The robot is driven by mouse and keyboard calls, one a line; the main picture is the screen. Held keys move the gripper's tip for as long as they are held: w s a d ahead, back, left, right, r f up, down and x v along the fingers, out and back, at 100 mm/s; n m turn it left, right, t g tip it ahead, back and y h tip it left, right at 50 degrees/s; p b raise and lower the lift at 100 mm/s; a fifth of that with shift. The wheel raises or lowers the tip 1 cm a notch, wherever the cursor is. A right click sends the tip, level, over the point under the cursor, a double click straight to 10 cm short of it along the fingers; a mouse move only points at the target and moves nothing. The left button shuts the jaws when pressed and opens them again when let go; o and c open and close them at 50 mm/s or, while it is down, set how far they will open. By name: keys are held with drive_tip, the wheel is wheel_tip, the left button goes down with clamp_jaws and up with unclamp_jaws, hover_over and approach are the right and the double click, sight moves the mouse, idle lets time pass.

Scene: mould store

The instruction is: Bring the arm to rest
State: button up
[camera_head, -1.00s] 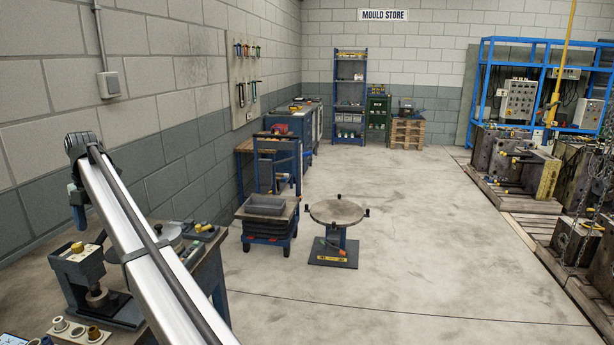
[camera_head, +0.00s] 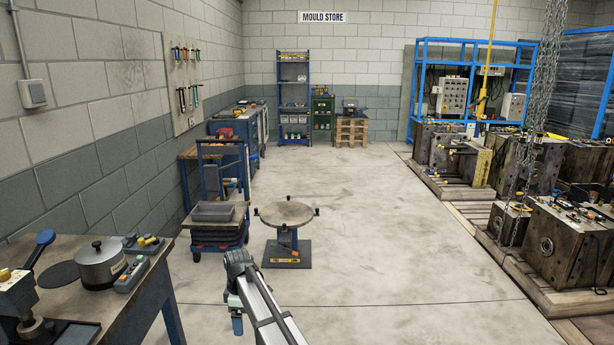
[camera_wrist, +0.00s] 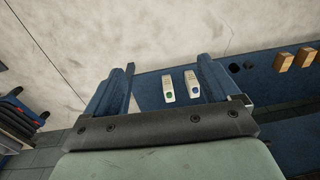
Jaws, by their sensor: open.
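My arm (camera_head: 265,310) rises from the bottom edge of the head view, right of the workbench and in front of the round-topped stand. My gripper hangs at its far end, small and partly hidden there, with a blue finger showing. In the wrist view my gripper (camera_wrist: 165,72) has its two blue fingers wide apart, with nothing held between them. Beyond the fingers lie a pale floor and a blue surface with two small pale pieces (camera_wrist: 168,88), one with a green dot and one with a blue dot.
The workbench (camera_head: 65,300) at left carries a lidded metal pot (camera_head: 100,264) and a press-like tool. A round-topped stand (camera_head: 287,215) and a trolley (camera_head: 219,213) stand ahead. Heavy moulds (camera_head: 577,240) on pallets line the right. The middle floor is clear.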

drive_tip(key=s+d+f+m, duration=0.6)
drive_tip(key=s+d, duration=0.1)
drive_tip(key=d, duration=0.6)
drive_tip(key=s+d+f+m, duration=0.5)
drive_tip(key=s+d+m, duration=0.1)
drive_tip(key=d, duration=0.6)
drive_tip(key=s+d+f+m, duration=0.6)
drive_tip(key=s+d, duration=0.1)
drive_tip(key=d, duration=0.6)
drive_tip(key=s+f+g, duration=0.3)
drive_tip(key=s+f, duration=0.7)
drive_tip(key=s, duration=0.4)
drive_tip(key=s+f+g, duration=0.3)
drive_tip(key=s+f, duration=0.6)
drive_tip(key=s, duration=0.6)
drive_tip(key=shift+a+f, duration=0.25)
drive_tip(key=shift+f, duration=0.1)
